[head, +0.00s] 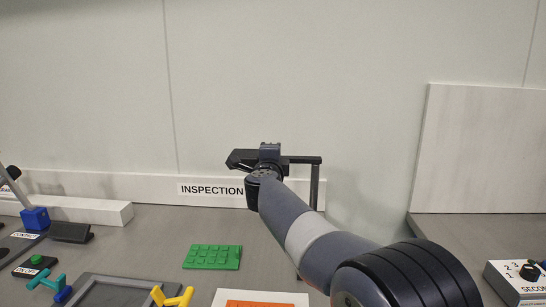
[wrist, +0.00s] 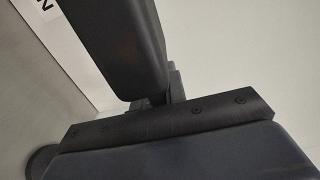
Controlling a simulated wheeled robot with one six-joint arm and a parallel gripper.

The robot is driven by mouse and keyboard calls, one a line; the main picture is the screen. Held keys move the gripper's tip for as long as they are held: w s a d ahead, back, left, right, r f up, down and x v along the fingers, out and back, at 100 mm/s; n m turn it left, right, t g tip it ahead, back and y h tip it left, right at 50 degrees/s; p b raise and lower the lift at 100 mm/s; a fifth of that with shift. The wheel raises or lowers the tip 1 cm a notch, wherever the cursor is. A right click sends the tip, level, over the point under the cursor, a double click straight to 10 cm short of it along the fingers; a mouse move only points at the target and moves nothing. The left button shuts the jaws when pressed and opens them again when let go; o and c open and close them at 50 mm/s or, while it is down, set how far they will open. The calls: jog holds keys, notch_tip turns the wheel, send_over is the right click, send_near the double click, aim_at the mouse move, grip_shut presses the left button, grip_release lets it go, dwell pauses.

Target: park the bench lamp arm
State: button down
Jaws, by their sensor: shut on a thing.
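The bench lamp arm (head: 303,159) is a thin black horizontal bar on top of a dark upright post (head: 314,188) in the head view. A dark wedge-shaped part, which looks like the lamp head (head: 239,158), shows to the left of my gripper. My gripper (head: 268,154) is shut on the lamp arm, between the post and that part. My wrist hides the grasp in the head view. In the wrist view, dark parts fill the middle around my gripper (wrist: 158,99), and I cannot clearly separate fingers from lamp.
A white INSPECTION sign (head: 210,190) is on the low back ledge. A green studded plate (head: 212,257), a grey tray (head: 120,290) and yellow (head: 172,297) and teal (head: 46,281) pieces lie on the bench. A white panel (head: 485,150) stands right, above a SECONDS box (head: 515,283).

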jog(key=shift+r, duration=0.1)
jog(key=c, duration=1.4)
grip_release()
jog(key=shift+w, duration=0.1)
jog(key=shift+c, duration=0.2)
jog(key=s, duration=1)
jog(key=shift+s+b, duration=0.3)
jog(key=shift+s, duration=0.1)
jog(key=shift+w, duration=0.1)
jog(key=w, duration=1)
jog(key=shift+w, duration=0.25)
